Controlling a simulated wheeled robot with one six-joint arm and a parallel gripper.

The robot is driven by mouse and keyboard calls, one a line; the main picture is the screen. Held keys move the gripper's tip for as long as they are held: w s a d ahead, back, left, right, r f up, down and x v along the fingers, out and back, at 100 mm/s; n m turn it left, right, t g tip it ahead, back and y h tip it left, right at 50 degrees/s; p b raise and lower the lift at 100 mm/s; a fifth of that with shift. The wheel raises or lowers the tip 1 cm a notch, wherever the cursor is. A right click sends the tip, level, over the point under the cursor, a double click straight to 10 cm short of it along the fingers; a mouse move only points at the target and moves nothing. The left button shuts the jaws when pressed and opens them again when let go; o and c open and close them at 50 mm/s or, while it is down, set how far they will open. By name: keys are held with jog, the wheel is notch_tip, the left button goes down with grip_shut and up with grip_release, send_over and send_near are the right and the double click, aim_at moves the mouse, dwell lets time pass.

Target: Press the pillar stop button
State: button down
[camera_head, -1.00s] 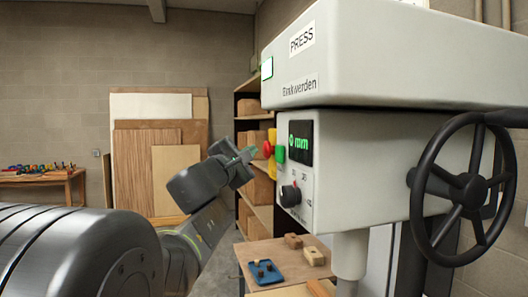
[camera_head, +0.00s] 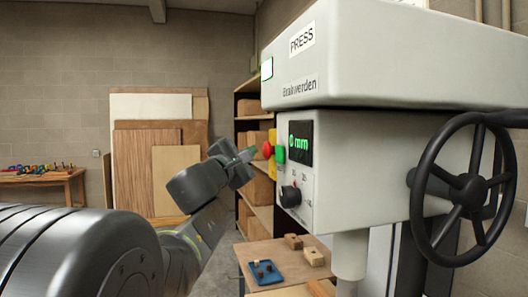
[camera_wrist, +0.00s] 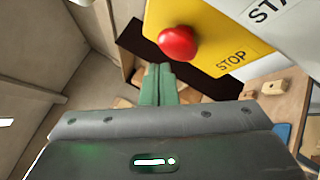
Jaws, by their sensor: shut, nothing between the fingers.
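The red round stop button (camera_wrist: 177,44) sits on a yellow plate (camera_wrist: 215,30) marked STOP in the wrist view. In the head view the red button (camera_head: 267,149) sticks out from the left side of the press, beside a green button (camera_head: 280,154). My gripper (camera_head: 250,153) is just left of the red button at about its height. Whether they touch is hard to tell in the head view. In the wrist view my gripper (camera_wrist: 158,72) has its green fingers together and empty, with the tips just below and left of the button.
The grey press head (camera_head: 370,60) has a display (camera_head: 300,142), a black knob (camera_head: 290,196) and a large handwheel (camera_head: 465,190). A bench (camera_head: 280,282) with a blue tray (camera_head: 265,272) and wood blocks is below. A shelf (camera_head: 240,95) stands behind.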

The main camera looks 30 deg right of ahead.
jog(key=shift+d+f+b, duration=0.1)
jog(key=shift+d+b, duration=0.05)
jog(key=shift+b, duration=0.2)
dwell(0.3)
jog(key=shift+s+d, duration=0.1)
jog(key=shift+d, duration=0.15)
jog(key=shift+s+d+b, duration=0.15)
jog(key=shift+d+b, duration=0.35)
jog(key=shift+b, duration=0.25)
dwell(0.6)
jog(key=shift+a, duration=0.1)
jog(key=shift+w+a, duration=0.2)
jog(key=shift+a, duration=0.6)
jog(key=a, duration=0.2)
jog(key=w+a, duration=0.1)
jog(key=a, duration=0.1)
jog(key=shift+w+a, duration=0.1)
jog(key=shift+a, duration=0.3)
